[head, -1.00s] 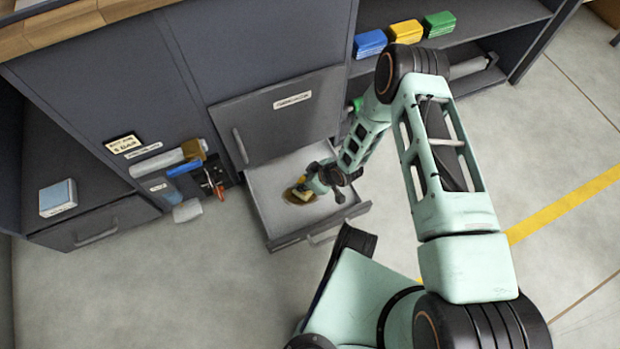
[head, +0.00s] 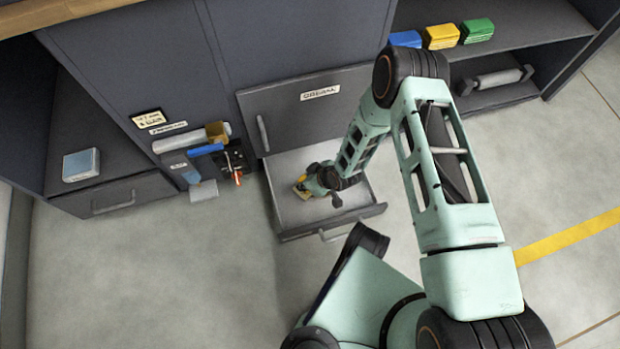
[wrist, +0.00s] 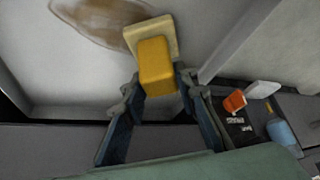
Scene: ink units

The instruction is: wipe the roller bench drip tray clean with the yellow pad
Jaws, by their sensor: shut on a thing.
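The drip tray (head: 288,221) is a pale, shallow drawer pulled out at the bottom of the dark cabinet. My gripper (wrist: 158,86) is shut on the yellow pad (wrist: 155,60), a yellow block with a beige base. The pad is low inside the tray, close to its left wall in the head view (head: 301,184). A brown stain (wrist: 112,20) lies on the tray floor, beside the pad's base in the wrist view. In the head view my gripper and arm hide part of the tray floor, and I cannot make out the stain there.
Blue, yellow and green packs (head: 441,36) sit on the shelf at upper right. Left of the tray are a blue bottle (head: 186,174), an orange-handled tool (head: 237,178) and a white roll (head: 190,138). A light-blue box (head: 81,165) stands farther left. Floor in front is clear.

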